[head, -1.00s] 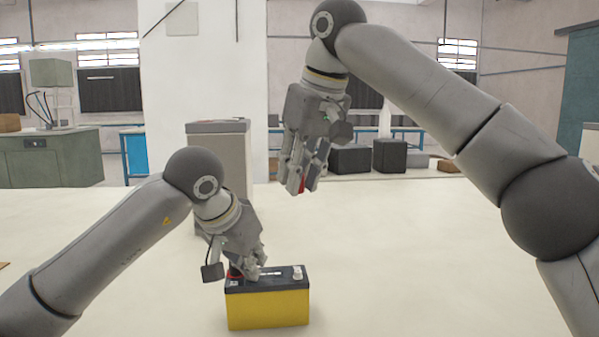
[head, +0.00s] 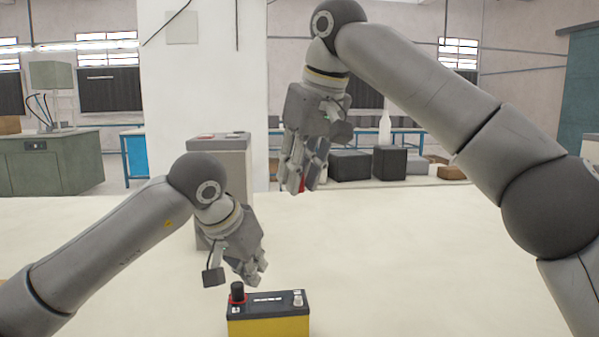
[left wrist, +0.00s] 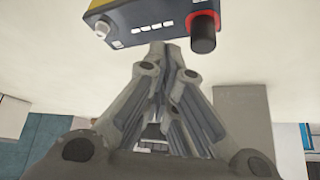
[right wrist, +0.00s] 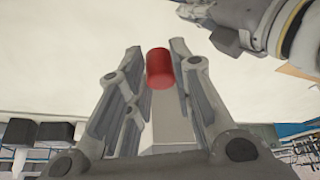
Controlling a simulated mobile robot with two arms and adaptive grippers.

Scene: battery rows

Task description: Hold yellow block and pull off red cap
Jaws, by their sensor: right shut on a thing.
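The yellow block (head: 268,327), a yellow battery with a black top, stands upright on the pale table. A black terminal post (head: 237,290) with a red ring is at its left and a light post (head: 298,298) at its right. The block also shows at the top of the left wrist view (left wrist: 150,22). My left gripper (head: 255,278) is above and behind the block; its fingers are together with nothing between them. My right gripper (head: 298,188) is raised well above the table. The red cap (right wrist: 160,68) is between its fingers, mostly hidden in the head view.
A grey box-shaped stand (head: 222,160) rises behind my left gripper. The table right of the block is clear.

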